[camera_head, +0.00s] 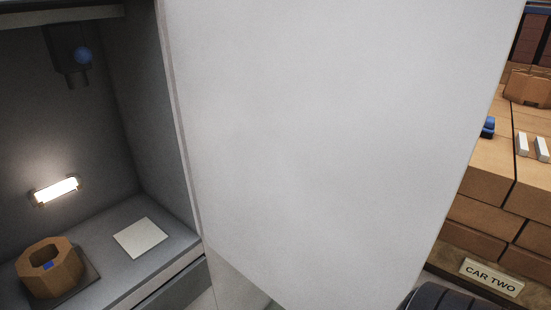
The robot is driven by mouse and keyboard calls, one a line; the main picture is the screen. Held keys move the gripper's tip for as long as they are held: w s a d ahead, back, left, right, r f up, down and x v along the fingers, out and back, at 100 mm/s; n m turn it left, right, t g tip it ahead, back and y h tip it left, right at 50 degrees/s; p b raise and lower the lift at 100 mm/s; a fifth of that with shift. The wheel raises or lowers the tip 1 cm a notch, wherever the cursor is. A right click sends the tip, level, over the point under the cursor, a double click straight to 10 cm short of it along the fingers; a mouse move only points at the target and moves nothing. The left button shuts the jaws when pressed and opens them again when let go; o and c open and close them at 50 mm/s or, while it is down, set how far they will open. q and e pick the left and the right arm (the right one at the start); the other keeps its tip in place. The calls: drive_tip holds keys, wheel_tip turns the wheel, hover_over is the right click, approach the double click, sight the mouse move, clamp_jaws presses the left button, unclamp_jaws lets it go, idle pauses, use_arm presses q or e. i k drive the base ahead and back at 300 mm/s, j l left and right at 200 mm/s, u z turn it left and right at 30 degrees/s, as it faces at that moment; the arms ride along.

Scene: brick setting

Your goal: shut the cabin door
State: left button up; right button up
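The cabin door (330,130) is a large plain white panel that fills the middle of the head view. It stands open, swung out from the cabin (161,179), whose grey interior shows at the left. The door's left edge runs along the right side of the cabin opening. No handle shows on the face I see. Neither of my grippers can be made out in this view, and the door hides much of what lies behind it.
Inside the cabin are a lit lamp (56,190), an eight-sided brown pot (62,277), a pale square plate (141,237) and a dark fixture with a blue knob (83,56). Stacked bricks (484,218) and a "CAR TWO" sign (491,277) stand right, near a dark ribbed round thing (455,299).

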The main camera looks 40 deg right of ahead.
sight(331, 143)
drive_tip(key=l+u, duration=0.15)
drive_tip(key=l, duration=0.3)
drive_tip(key=k+l+u, duration=0.15)
drive_tip(key=l, duration=0.3)
drive_tip(key=l+u, duration=0.15)
drive_tip(key=l, duration=0.3)
drive_tip(key=k+l+u, duration=0.15)
drive_tip(key=l, duration=0.25)
drive_tip(key=k+l+u, duration=0.15)
drive_tip(key=l, duration=0.3)
